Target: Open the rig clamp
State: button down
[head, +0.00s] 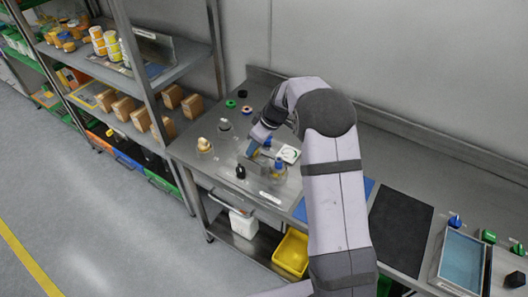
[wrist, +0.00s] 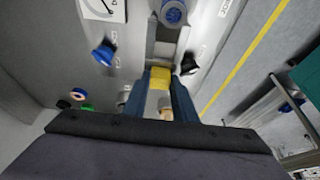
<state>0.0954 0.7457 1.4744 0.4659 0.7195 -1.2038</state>
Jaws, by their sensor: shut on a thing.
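My gripper (head: 256,150) is over the rig on the steel bench in the head view. In the wrist view my gripper (wrist: 168,92) has its two blue-grey fingers closed on a yellow block (wrist: 160,77), which appears to be the rig clamp's handle. The block sits at the end of a grey metal part (wrist: 163,50) of the rig. In the head view the rig's grey plate (head: 268,196) shows, but my gripper and arm hide much of the clamp, so its position cannot be told.
A white dial (head: 288,154) is just right of my gripper. Shelving (head: 150,85) with boxes stands left. A black mat (head: 400,230) lies bare to the right.

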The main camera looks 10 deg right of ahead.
aim_at(258, 156)
jog(key=shift+w+a, duration=0.55)
jog(key=shift+w, duration=0.05)
jog(key=c, duration=1.4)
grip_release()
jog(key=shift+c, duration=0.2)
jog(key=shift+r, duration=0.15)
jog(key=b+v, duration=0.2)
jog(key=v, duration=0.5)
jog(key=shift+b, duration=0.35)
jog(key=shift+s, duration=0.15)
